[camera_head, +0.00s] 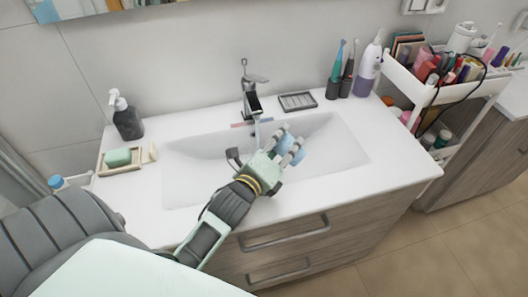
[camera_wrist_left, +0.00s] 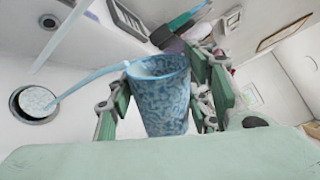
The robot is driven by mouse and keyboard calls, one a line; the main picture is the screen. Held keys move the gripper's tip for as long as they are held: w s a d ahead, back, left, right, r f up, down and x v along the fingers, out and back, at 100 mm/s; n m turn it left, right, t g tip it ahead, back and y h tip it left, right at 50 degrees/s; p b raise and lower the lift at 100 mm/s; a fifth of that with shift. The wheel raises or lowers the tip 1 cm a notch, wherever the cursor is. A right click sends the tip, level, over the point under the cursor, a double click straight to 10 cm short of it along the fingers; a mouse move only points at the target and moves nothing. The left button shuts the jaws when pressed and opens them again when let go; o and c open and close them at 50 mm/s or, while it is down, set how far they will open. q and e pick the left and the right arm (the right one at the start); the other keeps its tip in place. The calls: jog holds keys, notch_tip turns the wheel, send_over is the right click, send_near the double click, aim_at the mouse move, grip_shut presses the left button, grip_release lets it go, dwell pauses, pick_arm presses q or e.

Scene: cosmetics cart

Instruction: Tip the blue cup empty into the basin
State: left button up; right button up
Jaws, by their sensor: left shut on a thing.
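The blue cup (camera_head: 284,144) is held by my left gripper (camera_head: 291,140) above the white basin (camera_head: 340,150), mostly hidden by the fingers in the head view. In the left wrist view the patterned blue cup (camera_wrist_left: 162,102) sits between the gripper's green fingers, which are shut on it. Its axis lies across the line to the drain, so it looks tipped well over. A thin light-blue strand (camera_wrist_left: 90,77) runs from its rim towards the round drain (camera_wrist_left: 38,103); it looks like pouring liquid. My right gripper is not in view.
The faucet (camera_head: 250,90) stands just behind the gripper, with a faint stream below it. A soap dispenser (camera_head: 126,117) and soap dish (camera_head: 120,158) are on the left. Toothbrush holders (camera_head: 334,88), a purple-white bottle (camera_head: 368,70) and a loaded cart (camera_head: 425,92) are on the right.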

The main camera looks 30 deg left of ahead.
pick_arm(q)
jog(key=shift+a+f+n+b, duration=0.15)
jog(key=shift+f+n+b, duration=0.3)
jog(key=shift+n+b, duration=0.45)
dwell(0.5)
jog(key=shift+a+f+n, duration=0.3)
jog(key=shift+a+n, duration=0.1)
jog(key=shift+a, duration=0.1)
jog(key=shift+a+f+n, duration=0.25)
jog(key=shift+a+n, duration=0.15)
jog(key=shift+a, duration=0.1)
jog(key=shift+r+p, duration=0.15)
jog(key=shift+p, duration=0.3)
jog(key=shift+h, duration=0.3)
jog(key=shift+a+n+p, duration=0.1)
jog(key=shift+n+p, duration=0.25)
jog(key=shift+n, duration=0.15)
jog(key=shift+a+r+n+p, duration=0.1)
jog(key=shift+n+p, duration=0.2)
